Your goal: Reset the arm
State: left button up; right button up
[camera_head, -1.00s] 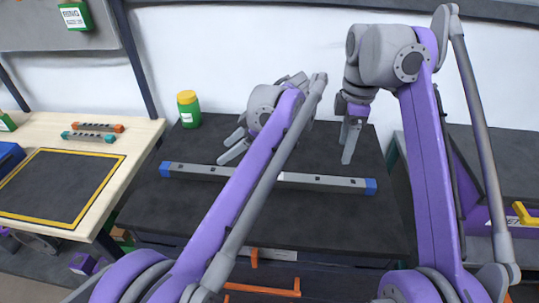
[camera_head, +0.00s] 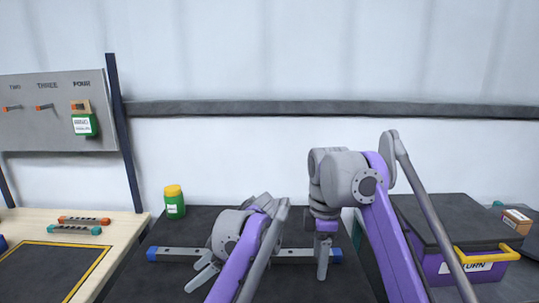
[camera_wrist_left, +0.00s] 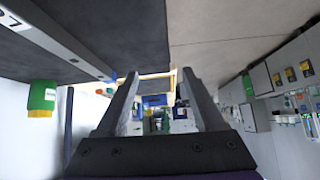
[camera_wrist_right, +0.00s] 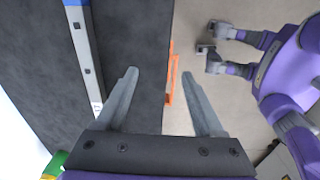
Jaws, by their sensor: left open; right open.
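My left gripper (camera_head: 200,274) is over the dark table in the head view, in front of the grey bar with blue ends (camera_head: 180,254). In the left wrist view its two fingers (camera_wrist_left: 160,95) are apart with nothing between them. My right gripper (camera_head: 322,262) hangs over the right part of the bar in the head view. In the right wrist view its fingers (camera_wrist_right: 165,88) are apart and empty. The bar lies beside them in that view (camera_wrist_right: 85,55). My arms hide the middle of the bar in the head view.
A green jar with a yellow lid (camera_head: 174,202) stands at the table's back left. A wooden workbench (camera_head: 125,240) with two small handles is on the left. A hook board (camera_head: 55,115) holds a green tag. A purple bin with a yellow handle (camera_head: 470,270) is at right.

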pick_arm(q)
jog(key=s+a+f+m+t+h, duration=0.15)
jog(key=s+f+m+h, duration=0.25)
jog(key=s+f+m, duration=0.65)
jog(key=s+f+m+t+h, duration=0.3)
jog(key=s+f+m+h, duration=0.3)
jog(key=s+f, duration=0.8)
pick_arm(e)
jog(key=s+d+f+m+t, duration=0.2)
jog(key=s+d+f+m, duration=0.1)
jog(key=s+f+m, duration=0.8)
jog(key=s+d+f+m+t, duration=0.35)
jog(key=s+f+m, duration=0.25)
jog(key=s+f, duration=0.95)
pick_arm(q)
notch_tip(320, 180, up, 16)
jog(key=m+y+p, duration=0.1)
jog(key=p, duration=1.1)
jog(key=shift+t, duration=0.45)
pick_arm(e)
notch_tip(320, 180, up, 14)
jog(key=w, duration=0.1)
jog(key=shift+w+f+m, duration=0.25)
jog(key=shift+w+m, duration=0.05)
jog(key=shift+w, duration=0.1)
